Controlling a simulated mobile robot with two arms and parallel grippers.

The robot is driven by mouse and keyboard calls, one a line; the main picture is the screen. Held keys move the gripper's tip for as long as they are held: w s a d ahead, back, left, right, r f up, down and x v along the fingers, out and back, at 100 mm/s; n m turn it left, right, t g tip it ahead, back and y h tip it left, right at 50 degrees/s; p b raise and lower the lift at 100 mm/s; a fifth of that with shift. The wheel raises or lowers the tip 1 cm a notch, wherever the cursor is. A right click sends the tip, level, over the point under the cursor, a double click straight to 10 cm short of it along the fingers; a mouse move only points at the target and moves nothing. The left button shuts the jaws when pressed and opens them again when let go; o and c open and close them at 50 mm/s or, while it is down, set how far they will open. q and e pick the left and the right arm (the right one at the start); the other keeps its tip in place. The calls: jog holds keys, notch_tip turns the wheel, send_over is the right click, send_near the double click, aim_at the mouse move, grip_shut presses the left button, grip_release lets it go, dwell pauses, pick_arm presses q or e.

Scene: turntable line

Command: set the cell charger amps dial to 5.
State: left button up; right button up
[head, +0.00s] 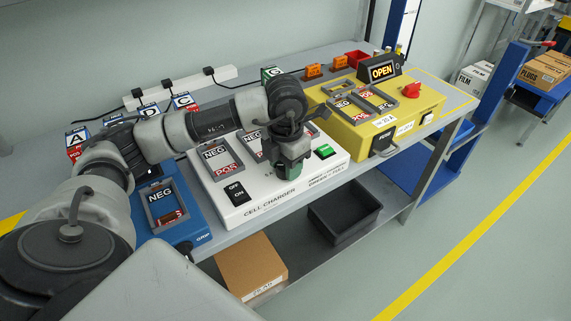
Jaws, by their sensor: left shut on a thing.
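The cell charger (262,200) is a white box with black lettering on its front edge, standing on the bench in the middle of the head view. It has a NEG/POS bay (217,159), an ON/OFF switch (235,192) and a green button (325,151). My left gripper (286,174) points down onto the charger's top, between the bays and the green button, and is shut. It covers the spot it grips, so the amps dial and its setting are hidden. My right gripper is not in view.
A blue unit (185,228) stands left of the charger. A yellow tester (360,135) with a red knob (407,94) and an OPEN display (382,71) stands to the right. Lettered blocks and a power strip (180,86) are behind. A dark bin (345,215) and a cardboard box (250,268) sit below.

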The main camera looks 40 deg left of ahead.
pick_arm(q)
jog(key=shift+r+n, duration=0.1)
jog(key=shift+n, duration=0.4)
jog(key=o, duration=0.9)
notch_tip(320, 180, up, 11)
jog(key=shift+f, duration=0.15)
jog(key=shift+f, duration=0.1)
dwell(0.5)
